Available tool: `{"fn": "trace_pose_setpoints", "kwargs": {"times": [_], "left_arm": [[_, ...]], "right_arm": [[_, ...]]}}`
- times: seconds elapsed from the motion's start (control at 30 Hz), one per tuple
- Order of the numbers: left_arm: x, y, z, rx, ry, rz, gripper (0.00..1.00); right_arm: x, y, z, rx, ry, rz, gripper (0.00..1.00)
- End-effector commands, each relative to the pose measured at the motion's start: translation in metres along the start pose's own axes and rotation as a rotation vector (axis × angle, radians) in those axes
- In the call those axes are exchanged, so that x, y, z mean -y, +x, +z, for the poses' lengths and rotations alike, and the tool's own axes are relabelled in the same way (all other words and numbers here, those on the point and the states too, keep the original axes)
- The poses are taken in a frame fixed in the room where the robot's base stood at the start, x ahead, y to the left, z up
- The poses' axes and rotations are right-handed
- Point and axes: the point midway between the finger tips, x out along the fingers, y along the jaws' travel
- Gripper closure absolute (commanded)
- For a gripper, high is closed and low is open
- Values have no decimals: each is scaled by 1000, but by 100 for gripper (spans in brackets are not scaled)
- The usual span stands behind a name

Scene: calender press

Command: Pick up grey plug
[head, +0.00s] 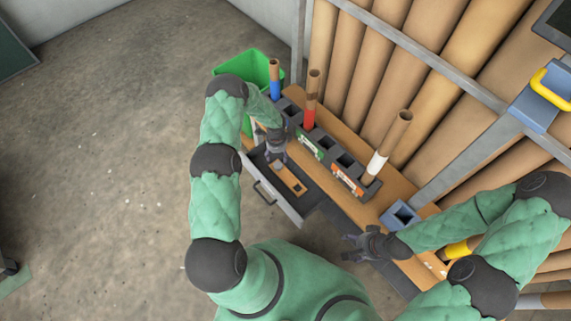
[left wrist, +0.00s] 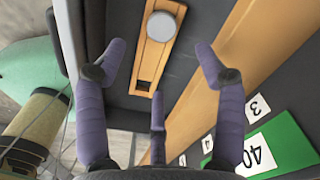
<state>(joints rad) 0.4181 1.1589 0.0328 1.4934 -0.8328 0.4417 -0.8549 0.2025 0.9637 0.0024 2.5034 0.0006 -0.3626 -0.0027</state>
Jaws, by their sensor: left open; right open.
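The grey plug (left wrist: 162,26) shows in the left wrist view as a round light-grey disc on a wooden strip (left wrist: 152,60). The strip has a dark square hole at its lower end. The strip lies in an open drawer; in the head view the drawer (head: 268,190) is pulled out and the strip (head: 292,180) lies inside. My left gripper (head: 276,156) is open and empty above the drawer; in the left wrist view its fingers (left wrist: 160,55) are spread, with the plug beyond their tips. My right gripper (head: 350,247) is open and empty near the bench's front edge.
A bench holds dark slotted holders with tubes marked blue (head: 275,80), red (head: 311,100) and white (head: 384,145). A blue-grey square container (head: 399,216) stands near my right gripper. A green bin (head: 248,68) stands at the bench's far end. Large brown rolls stand behind.

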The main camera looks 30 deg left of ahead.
Motion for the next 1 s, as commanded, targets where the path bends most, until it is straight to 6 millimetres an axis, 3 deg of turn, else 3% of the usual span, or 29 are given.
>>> {"fn": "trace_pose_setpoints", "kwargs": {"times": [0.03,0.2,0.47,0.8,1.0], "left_arm": [[-2,12,0,-1,0,4,30],[-1,36,-1,-2,-2,2,30],[0,51,-1,-2,-4,1,30],[3,93,-2,-2,-5,1,30],[3,98,-2,-2,-5,0,30]], "right_arm": [[-2,5,0,0,0,0,31],[-5,14,0,0,0,0,31],[-7,20,-1,0,0,0,31],[-16,44,-2,0,0,0,31],[-16,46,-2,0,0,0,31]]}}
